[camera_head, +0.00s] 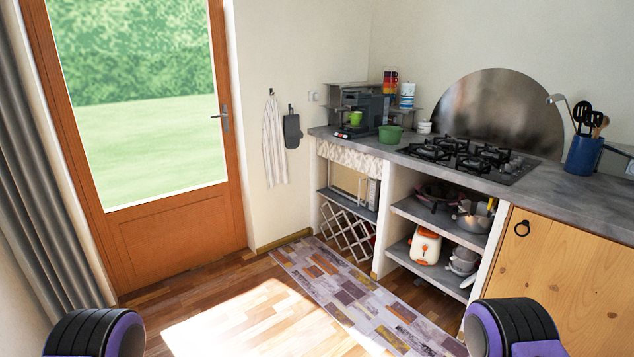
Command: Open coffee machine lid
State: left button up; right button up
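The coffee machine (369,112) is dark grey and black. It stands at the far left end of the grey counter, by the wall corner. At the bottom left and bottom right edges, purple and black parts of my two arms show. Neither gripper's fingers are in view, and both arms are far from the coffee machine.
The counter (405,151) carries a green pot (390,134), a gas hob (468,155) and a blue utensil holder (583,155). Open shelves and a wooden cabinet door (560,270) lie below. A patterned rug (350,300) covers clear floor before the counter. A glazed door (170,235) stands left.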

aim_at(358, 94)
jog(key=z, duration=0.05)
jog(key=i, duration=3.2)
jog(key=z, duration=0.05)
